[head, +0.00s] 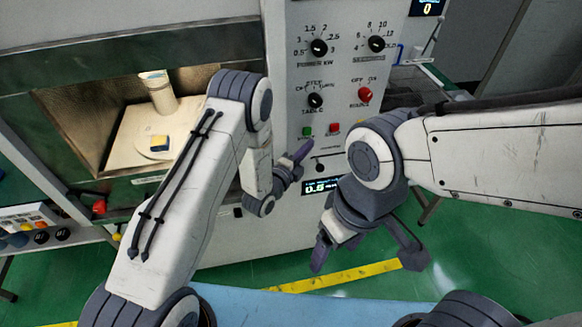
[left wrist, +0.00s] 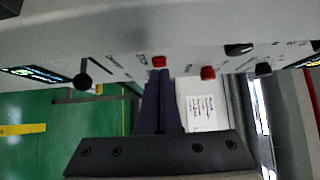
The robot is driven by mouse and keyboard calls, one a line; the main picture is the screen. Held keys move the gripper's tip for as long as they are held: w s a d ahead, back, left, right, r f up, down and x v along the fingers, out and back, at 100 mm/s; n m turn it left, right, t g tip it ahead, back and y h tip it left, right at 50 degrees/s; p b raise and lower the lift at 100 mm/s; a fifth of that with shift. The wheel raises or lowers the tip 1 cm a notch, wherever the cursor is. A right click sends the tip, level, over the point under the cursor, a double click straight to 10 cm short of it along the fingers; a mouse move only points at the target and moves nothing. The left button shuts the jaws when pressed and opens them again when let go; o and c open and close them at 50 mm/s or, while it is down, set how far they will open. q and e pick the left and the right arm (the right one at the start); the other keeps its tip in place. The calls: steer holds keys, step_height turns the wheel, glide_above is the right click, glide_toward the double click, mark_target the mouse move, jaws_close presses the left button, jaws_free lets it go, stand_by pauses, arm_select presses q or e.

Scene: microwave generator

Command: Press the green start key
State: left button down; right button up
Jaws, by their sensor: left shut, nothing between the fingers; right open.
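The green start key (head: 307,131) is a small square on the grey front panel in the head view, left of a red key (head: 334,127). My left gripper (head: 307,146) is shut and empty. Its tip appears just below the green key in the head view; I cannot tell whether it touches the panel. In the left wrist view, the closed fingers (left wrist: 159,73) point at the panel, with the red key (left wrist: 158,62) just above their tips. I cannot make out the green key there. My right gripper (head: 367,258) is open and empty, lower and to the right.
The panel carries black knobs (head: 318,47), a red knob (head: 365,93), a black knob (head: 319,167) and a lit display (head: 318,186). An open chamber (head: 118,140) holding a pale stand and a yellow-blue block is left. Green floor (head: 500,262) lies right.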

arm_select(q)
steer(key=b+v, duration=0.2)
steer(key=v, duration=0.7)
steer(key=shift+b, duration=0.3)
arm_select(e)
steer(key=shift+w+a+f, duration=0.1)
steer(key=shift+a+f, duration=0.05)
steer(key=shift+f, duration=0.7)
steer(key=shift+a+f, duration=0.15)
steer(key=shift+f, duration=0.7)
arm_select(q)
steer(key=shift+s+f, duration=0.1)
